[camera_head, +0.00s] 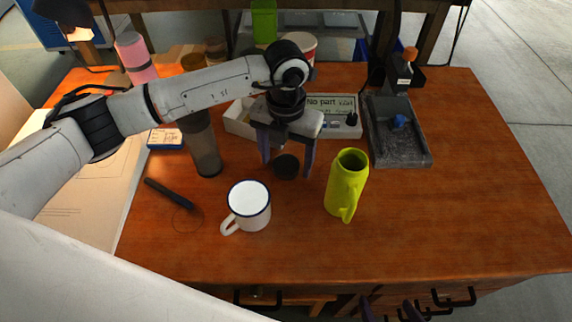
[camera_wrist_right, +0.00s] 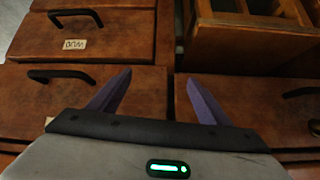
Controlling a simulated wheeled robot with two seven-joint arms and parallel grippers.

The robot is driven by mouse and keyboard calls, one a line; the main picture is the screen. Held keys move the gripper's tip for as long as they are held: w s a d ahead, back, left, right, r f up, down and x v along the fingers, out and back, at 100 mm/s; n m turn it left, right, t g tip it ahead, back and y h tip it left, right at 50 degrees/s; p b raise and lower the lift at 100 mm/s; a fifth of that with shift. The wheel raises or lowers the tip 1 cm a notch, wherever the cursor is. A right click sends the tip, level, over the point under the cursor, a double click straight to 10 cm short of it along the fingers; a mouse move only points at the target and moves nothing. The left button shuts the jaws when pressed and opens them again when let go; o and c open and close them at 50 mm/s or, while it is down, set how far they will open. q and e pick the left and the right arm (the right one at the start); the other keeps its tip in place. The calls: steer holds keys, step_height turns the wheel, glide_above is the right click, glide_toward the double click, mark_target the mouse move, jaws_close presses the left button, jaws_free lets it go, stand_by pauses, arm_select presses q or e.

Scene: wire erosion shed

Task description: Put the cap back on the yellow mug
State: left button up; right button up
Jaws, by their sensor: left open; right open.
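The yellow-green mug (camera_head: 343,190) stands upright on the wooden table, right of centre, with its dark mouth uncovered and its handle towards the front. A small round black cap (camera_head: 287,167) lies on the table to the left of the mug. My left gripper (camera_head: 287,163) is open, pointing down, with one finger on each side of the cap in the picture. I cannot tell whether the fingers touch it. My right gripper is open and empty in the right wrist view (camera_wrist_right: 160,92), in front of the drawers. Its fingertips just show at the bottom edge of the head view (camera_head: 399,312).
A white enamel mug (camera_head: 250,205) stands front left of the cap. A dark tumbler (camera_head: 206,150) and a black pen-like tool (camera_head: 172,191) are further left. A grey stand (camera_head: 402,152) is behind the yellow mug. The table's right side is clear. Drawers (camera_wrist_right: 80,105) face my right gripper.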

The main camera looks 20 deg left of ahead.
mark_target(286, 164)
arm_select(q)
steer(key=c, duration=1.1)
step_height(286, 164, up, 10)
steer(key=p, duration=0.6)
